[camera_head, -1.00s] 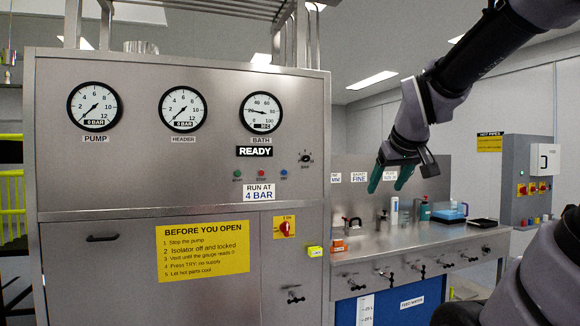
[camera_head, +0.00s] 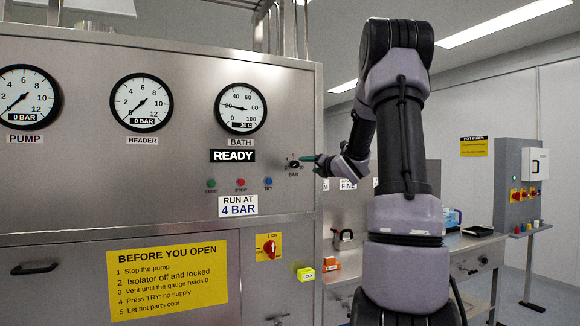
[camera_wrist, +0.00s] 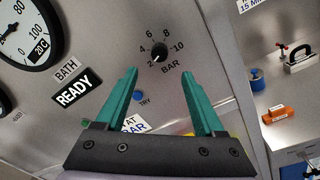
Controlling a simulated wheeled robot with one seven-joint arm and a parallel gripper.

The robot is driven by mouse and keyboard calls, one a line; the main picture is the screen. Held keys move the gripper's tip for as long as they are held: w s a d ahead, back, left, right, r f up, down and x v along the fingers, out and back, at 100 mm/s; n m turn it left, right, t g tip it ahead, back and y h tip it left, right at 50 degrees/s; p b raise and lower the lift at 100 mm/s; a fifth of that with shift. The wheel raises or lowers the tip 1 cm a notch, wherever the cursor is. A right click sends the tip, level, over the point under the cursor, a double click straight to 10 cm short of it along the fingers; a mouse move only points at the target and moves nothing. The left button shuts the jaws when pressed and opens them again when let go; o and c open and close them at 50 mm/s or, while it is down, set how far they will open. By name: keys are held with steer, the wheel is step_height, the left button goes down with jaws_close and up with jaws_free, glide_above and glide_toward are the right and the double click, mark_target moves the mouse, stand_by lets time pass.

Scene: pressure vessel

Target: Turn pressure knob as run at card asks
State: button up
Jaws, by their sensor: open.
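The pressure knob (camera_head: 294,164) is a small black knob on the steel panel, right of the READY sign. In the wrist view the knob (camera_wrist: 160,54) has a BAR scale from 2 to 10, and its mark seems to face the 2. The card (camera_head: 238,206) reads RUN AT 4 BAR; it is partly hidden behind a finger in the wrist view (camera_wrist: 134,124). My gripper (camera_head: 314,160) is by the knob, at its right in the head view. In the wrist view my gripper (camera_wrist: 160,72) is open, its green fingers apart and empty, with the knob just beyond the tips.
Green, red and blue buttons (camera_head: 240,183) lie below left of the knob. The pump gauge (camera_head: 27,95) and header gauge (camera_head: 141,102) read 0 bar; the bath gauge (camera_head: 240,107) reads about 20 C. A red isolator switch (camera_head: 269,247) sits below. A bench (camera_head: 470,245) stands at right.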

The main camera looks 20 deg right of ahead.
mark_target(297, 164)
steer(key=w, duration=0.6)
steer(key=w+a, duration=0.1)
steer(key=w, duration=0.3)
jaws_close()
